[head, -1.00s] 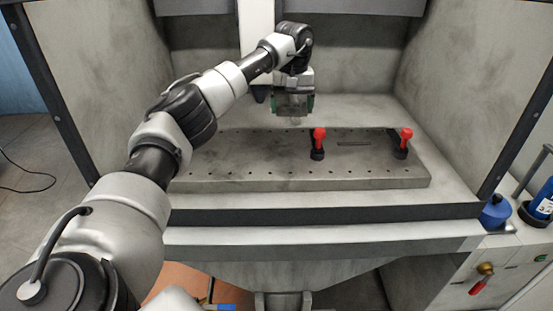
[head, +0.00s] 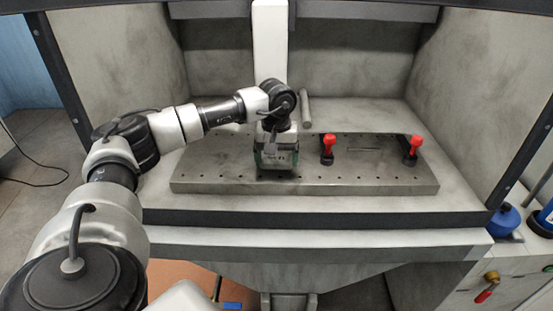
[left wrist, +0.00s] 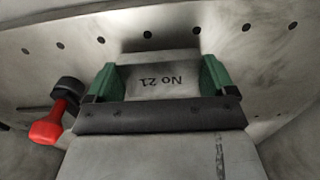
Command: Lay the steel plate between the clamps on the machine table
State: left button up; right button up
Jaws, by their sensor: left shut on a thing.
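The steel plate, marked "No 21" (left wrist: 161,82), sits between the green fingers of my left gripper (head: 276,157), which is shut on it. The gripper is over the left-middle part of the machine table (head: 222,184), left of both clamps. I cannot tell whether the plate touches the table. The left clamp (head: 327,148) and right clamp (head: 413,150) have red handles and black bases. One red-handled clamp (left wrist: 48,124) shows in the left wrist view. My right gripper is not in view.
A white column (head: 270,40) hangs behind the gripper, with a grey cylinder (head: 306,108) beside it. Grey side walls enclose the bench. The table between the clamps is clear. A blue container (head: 503,219) stands outside at the right.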

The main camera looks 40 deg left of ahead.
pick_arm(q)
jog(key=shift+f, duration=0.65)
jog(key=shift+f, duration=0.2)
jog(key=o, duration=1.2)
jog(key=shift+r, duration=0.1)
